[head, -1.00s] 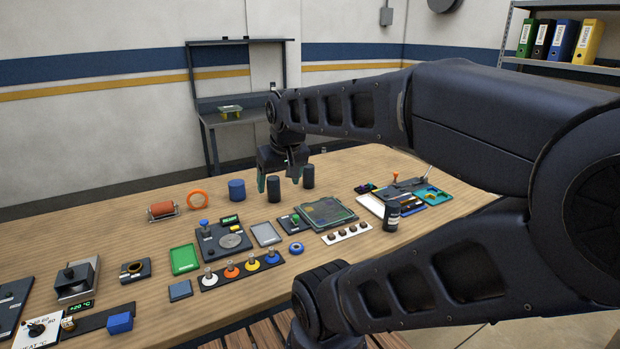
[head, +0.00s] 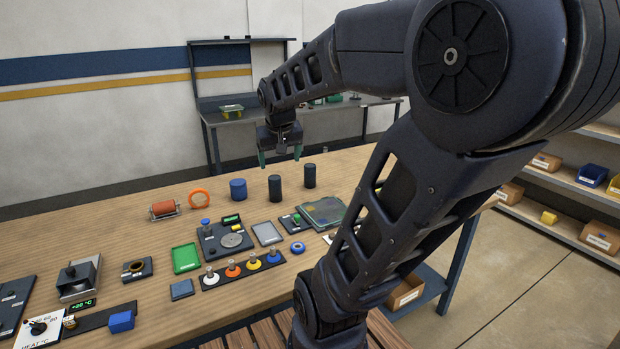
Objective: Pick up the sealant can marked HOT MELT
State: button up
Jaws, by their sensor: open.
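Three cylindrical cans stand upright in a row near the back of the wooden table (head: 140,204). They are a blue can (head: 238,189) on the left, a dark can (head: 275,189) in the middle and another dark can (head: 310,175) on the right. No lettering is readable on them, so I cannot tell which is marked HOT MELT. My gripper (head: 280,158) points down, open and empty. Its fingertips appear just above the middle can's top in the picture, apart from it; the exact depth is unclear.
An orange roller (head: 163,209) and an orange ring (head: 199,198) lie left of the cans. In front are a green tray (head: 186,258), a dial device (head: 226,238) and a row of colored knobs (head: 243,270). My arm hides the table's right side.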

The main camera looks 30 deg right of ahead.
jog(key=w+d+m+h, duration=0.15)
jog(key=w+d, duration=0.45)
jog(key=w, duration=0.6)
jog(key=m, duration=0.4)
send_near(311, 166)
notch_tip(311, 166, down, 3)
jog(key=shift+t+h, duration=0.25)
jog(key=shift+t, duration=0.05)
jog(key=x, duration=0.5)
jog(key=shift+w+d, duration=0.15)
jog(key=shift+w, duration=0.2)
jog(key=shift+w+x, duration=0.15)
jog(key=shift+x, duration=1.25)
jog(key=shift+w+x, duration=0.2)
jog(key=shift+x, duration=1.2)
jog(key=shift+r, duration=0.15)
jog(key=shift+c, duration=0.5)
